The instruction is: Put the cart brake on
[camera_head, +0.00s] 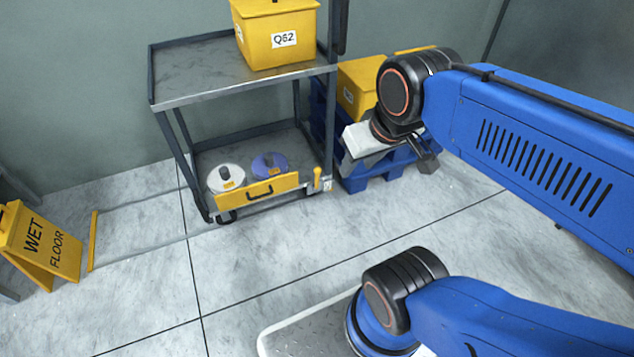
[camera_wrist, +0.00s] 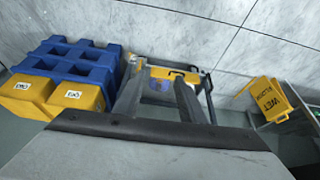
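The cart (camera_head: 200,82) is a grey two-shelf trolley with dark posts, standing near the wall. A small upright yellow lever (camera_head: 317,180) is at its lower right front corner, beside a yellow panel (camera_head: 258,194) with a black handle; I take the lever for the brake, but its setting is unclear. The panel also shows in the wrist view (camera_wrist: 170,75). My gripper (camera_head: 405,165) is in the air to the right of the cart, apart from it. In the wrist view (camera_wrist: 159,76) its two fingers are spread with nothing held between them. The lever is not clear there.
A yellow bin marked Q62 (camera_head: 278,35) sits on the top shelf. White (camera_head: 226,178) and purple (camera_head: 270,164) spools lie below. A blue pallet (camera_head: 385,172) with yellow bins (camera_head: 358,85) stands right. A wet-floor sign (camera_head: 45,245) stands left. The floor in front is clear.

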